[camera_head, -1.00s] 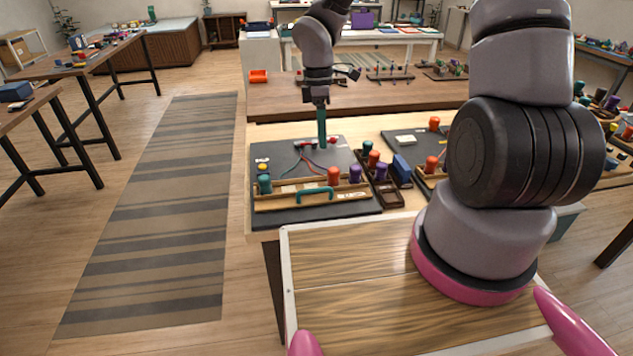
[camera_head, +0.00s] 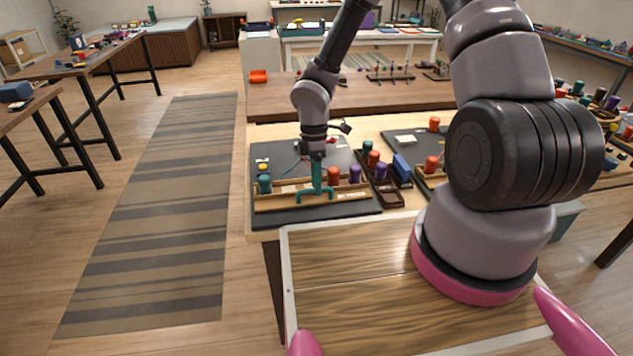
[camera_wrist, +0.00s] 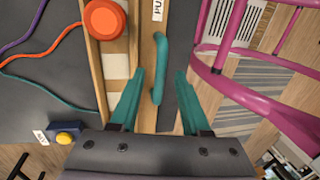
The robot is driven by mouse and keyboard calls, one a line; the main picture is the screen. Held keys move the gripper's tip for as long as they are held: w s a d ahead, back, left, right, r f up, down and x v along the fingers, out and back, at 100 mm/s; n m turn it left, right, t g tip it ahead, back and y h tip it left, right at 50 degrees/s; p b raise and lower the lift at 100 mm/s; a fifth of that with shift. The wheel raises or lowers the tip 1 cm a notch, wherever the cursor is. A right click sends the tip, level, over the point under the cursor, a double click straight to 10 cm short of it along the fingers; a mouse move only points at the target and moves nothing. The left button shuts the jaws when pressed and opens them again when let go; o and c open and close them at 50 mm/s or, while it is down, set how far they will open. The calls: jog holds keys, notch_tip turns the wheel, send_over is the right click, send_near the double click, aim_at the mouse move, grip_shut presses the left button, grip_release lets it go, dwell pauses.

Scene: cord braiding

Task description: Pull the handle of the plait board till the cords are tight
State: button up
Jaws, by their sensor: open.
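The dark plait board (camera_head: 300,212) lies on the light table, with a wooden bar and a teal handle (camera_wrist: 161,68) at its near edge. In the head view the handle is partly hidden by my gripper (camera_head: 317,190). In the wrist view my gripper (camera_wrist: 156,88) is open, with one teal finger on each side of the handle; whether a finger touches it I cannot tell. A purple, an orange and a teal cord (camera_wrist: 52,90) run over the board on the left of the wrist view and look slack and curved.
On the bar stand an orange spool (camera_wrist: 104,19) and, in the head view, a teal spool (camera_head: 265,184) and a purple spool (camera_head: 355,174). A tray (camera_head: 390,198) with a blue block is at the right. A second board (camera_head: 415,140) lies beyond it.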

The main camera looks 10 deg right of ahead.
jog(key=shift+f, duration=0.1)
grip_shut()
dwell(1.4)
